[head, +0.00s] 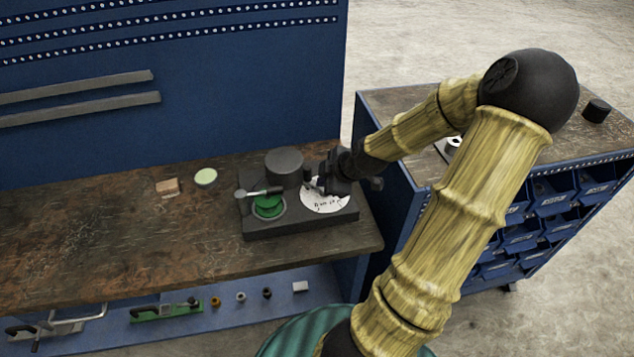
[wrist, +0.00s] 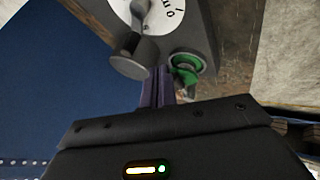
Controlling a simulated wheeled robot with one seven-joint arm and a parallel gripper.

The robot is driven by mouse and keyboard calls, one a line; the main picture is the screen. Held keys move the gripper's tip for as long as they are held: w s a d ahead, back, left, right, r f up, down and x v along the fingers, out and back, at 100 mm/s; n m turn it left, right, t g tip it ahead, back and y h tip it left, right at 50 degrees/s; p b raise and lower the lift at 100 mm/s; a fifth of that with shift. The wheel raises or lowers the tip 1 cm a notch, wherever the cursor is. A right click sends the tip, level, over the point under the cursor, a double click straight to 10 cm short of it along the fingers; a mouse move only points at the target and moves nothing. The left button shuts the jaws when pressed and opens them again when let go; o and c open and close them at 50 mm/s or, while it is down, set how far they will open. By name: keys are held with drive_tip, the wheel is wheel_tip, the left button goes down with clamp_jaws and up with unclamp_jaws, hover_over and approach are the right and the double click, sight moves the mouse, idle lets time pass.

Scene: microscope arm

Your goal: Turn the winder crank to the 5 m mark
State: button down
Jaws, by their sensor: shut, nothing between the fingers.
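The winder (head: 300,222) is a dark block on the workbench, with a dark drum (head: 284,166) at its back. The dial (wrist: 150,10) and the green part (wrist: 187,66) also show in the wrist view. My gripper (head: 312,184) is shut and empty above the winder, between drum and dial. Its fingers (wrist: 158,85) partly hide what is beyond; contact cannot be told.
A tan block (head: 167,187) and a pale green round dish (head: 206,177) lie on the bench left of the winder. A blue panel (head: 230,80) rises behind. A cart with blue bins (head: 545,220) stands right. The bench's left part (head: 80,240) is clear.

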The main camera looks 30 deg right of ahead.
drive_tip(key=shift+s+d+r, duration=0.1)
drive_tip(key=shift+s+r, duration=0.1)
drive_tip(key=shift+r, duration=0.2)
drive_tip(key=shift+s, duration=0.15)
drive_tip(key=s+a+r+m+g, duration=0.1)
drive_tip(key=s+a+m, duration=0.2)
drive_tip(key=a, duration=0.3)
drive_tip(key=s+a+r+m+g+h, duration=0.1)
drive_tip(key=s+a+m+g, duration=0.1)
drive_tip(key=a, duration=0.5)
drive_tip(key=s+a+r+m+g, duration=0.1)
drive_tip(key=s+a+r+m, duration=0.1)
drive_tip(key=s+a+m, duration=0.2)
drive_tip(key=a+m, duration=0.2)
drive_tip(key=shift+s+a+m+g+h, duration=0.15)
drive_tip(key=shift+a+m+g+h, duration=0.15)
drive_tip(key=shift+a, duration=0.05)
drive_tip(key=shift+r, duration=0.1)
